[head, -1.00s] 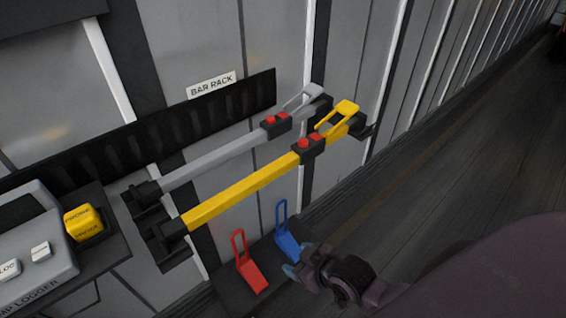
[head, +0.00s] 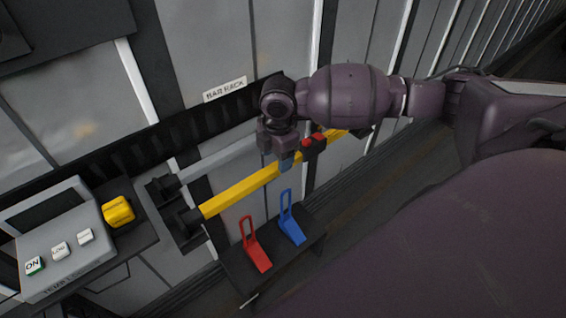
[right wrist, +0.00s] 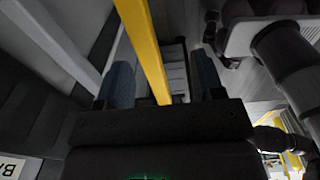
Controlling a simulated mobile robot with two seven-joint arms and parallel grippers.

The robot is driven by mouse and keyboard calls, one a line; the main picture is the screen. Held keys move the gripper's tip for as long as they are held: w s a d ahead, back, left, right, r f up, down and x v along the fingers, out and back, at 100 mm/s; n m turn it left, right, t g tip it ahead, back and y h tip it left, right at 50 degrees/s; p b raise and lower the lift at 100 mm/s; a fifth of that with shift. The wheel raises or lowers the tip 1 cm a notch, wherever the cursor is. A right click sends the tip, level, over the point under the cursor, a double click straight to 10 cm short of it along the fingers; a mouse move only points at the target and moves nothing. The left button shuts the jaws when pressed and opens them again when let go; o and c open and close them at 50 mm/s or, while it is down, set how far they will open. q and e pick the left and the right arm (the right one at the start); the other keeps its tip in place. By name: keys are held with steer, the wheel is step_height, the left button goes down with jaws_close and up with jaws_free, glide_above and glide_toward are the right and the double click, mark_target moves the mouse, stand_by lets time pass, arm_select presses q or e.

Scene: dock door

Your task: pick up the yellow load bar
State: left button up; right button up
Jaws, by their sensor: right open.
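The yellow load bar (head: 235,193) rests in the wall rack, in front of a grey bar (head: 208,161). My right gripper (head: 286,163) is over the middle of the yellow bar, just left of its black block with red buttons (head: 313,143). In the right wrist view the yellow bar (right wrist: 145,45) runs between the two blue-grey fingertips of the open gripper (right wrist: 162,82), with a gap on each side. My right arm hides much of the bar's far end and part of the grey bar. My left gripper is not in view.
A black rack bracket (head: 186,228) holds the bars' near ends. A shelf below carries a red bracket (head: 256,254) and a blue bracket (head: 291,228). A logger box (head: 62,240) and a yellow probe (head: 118,211) stand at left. Open floor lies at far right.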

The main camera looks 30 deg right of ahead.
mark_target(275, 169)
steer(key=w+d+r, duration=0.2)
steer(key=d+r, duration=0.1)
steer(key=d, duration=0.1)
steer(key=shift+h, duration=0.3)
steer(key=f, duration=0.4)
steer(key=shift+w+f, duration=0.2)
steer(key=shift+f, duration=0.2)
steer(key=shift+w+a+f, duration=0.1)
steer(key=shift+a+f, duration=0.05)
steer(key=shift+f, duration=1.25)
steer(key=shift+w+a+f, duration=0.1)
steer(key=shift+a+f, duration=0.05)
steer(key=shift+f, duration=1.2)
jaws_close()
steer(key=shift+r, duration=0.1)
